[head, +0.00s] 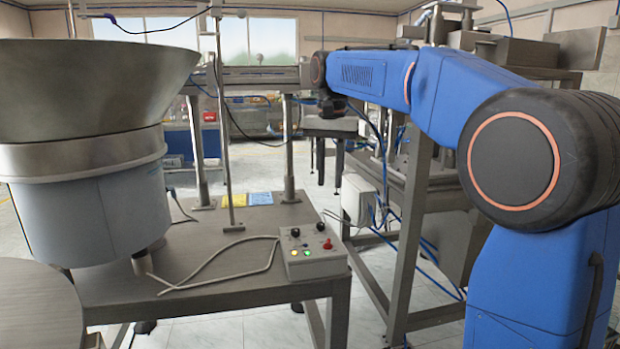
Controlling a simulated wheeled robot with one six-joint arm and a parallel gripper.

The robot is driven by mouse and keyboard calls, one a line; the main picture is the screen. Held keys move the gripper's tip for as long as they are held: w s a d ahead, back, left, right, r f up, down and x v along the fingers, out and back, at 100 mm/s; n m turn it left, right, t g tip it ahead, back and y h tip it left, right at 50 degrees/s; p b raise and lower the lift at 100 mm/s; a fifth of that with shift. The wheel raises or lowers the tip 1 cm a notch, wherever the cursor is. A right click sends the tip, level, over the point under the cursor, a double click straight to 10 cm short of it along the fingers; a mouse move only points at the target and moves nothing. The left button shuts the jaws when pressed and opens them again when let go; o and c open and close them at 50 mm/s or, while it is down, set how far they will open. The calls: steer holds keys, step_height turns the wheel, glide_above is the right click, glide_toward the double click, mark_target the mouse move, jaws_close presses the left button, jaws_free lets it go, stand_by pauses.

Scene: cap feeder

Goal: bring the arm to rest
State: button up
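My blue arm (372,75) rises at the right and reaches across the upper middle of the head view, away from me. Its large dark joint with an orange ring (515,157) is near at the right. The far end of the arm, with a dark wrist part (334,106), is above the floor beyond the table's right side. The cap feeder's steel bowl (90,85) stands at the left on a grey drum (95,205), well apart from the arm.
A metal table (235,250) carries a control box (312,252) with lit green and yellow lamps, a cable and upright posts (289,150). A steel frame (407,240) with a white box (360,200) stands close behind the arm. Open floor shows beyond the table.

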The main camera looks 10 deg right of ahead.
steer(key=s+d+f+n+t, duration=0.1)
steer(key=s+d+f+n, duration=0.2)
steer(key=s, duration=0.7)
steer(key=s+d+f+t, duration=0.2)
steer(key=s+f, duration=0.4)
steer(key=s, duration=0.3)
steer(key=s+d+f+n+t, duration=0.1)
steer(key=s+d+f+n, duration=0.1)
steer(key=s+f, duration=1.3)
steer(key=shift+d+f+n+t, duration=0.2)
steer(key=shift+n+t, duration=0.2)
steer(key=shift+n, duration=0.2)
